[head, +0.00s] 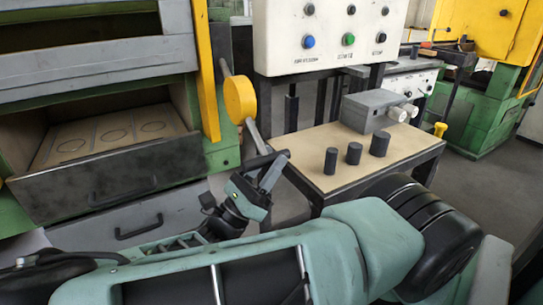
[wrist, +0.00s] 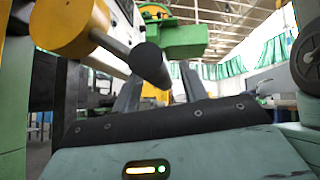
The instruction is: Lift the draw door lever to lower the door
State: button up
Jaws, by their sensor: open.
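The lever is a grey rod with a round yellow weight (head: 240,98), beside the furnace's yellow post in the head view. Its lower end has a dark crosswise handle (head: 258,161). In the wrist view, the yellow weight (wrist: 72,28) is at upper left and the dark handle (wrist: 150,64) shows end-on, between the fingers in the picture. My gripper (head: 272,170) is at the handle in the head view; its fingers (wrist: 160,90) are apart in the wrist view. I cannot tell whether they touch the handle. The furnace opening shows a floor (head: 105,130) with round marks, behind a dark front panel (head: 110,180).
A bench (head: 310,180) to the right holds several dark cylinders (head: 354,153) and a grey box (head: 374,110). A white button panel (head: 330,35) stands behind it. The yellow post (head: 206,75) is close left of the lever. My arm covers the foreground.

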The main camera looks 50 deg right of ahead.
jog(key=shift+d+r, duration=0.35)
grip_shut()
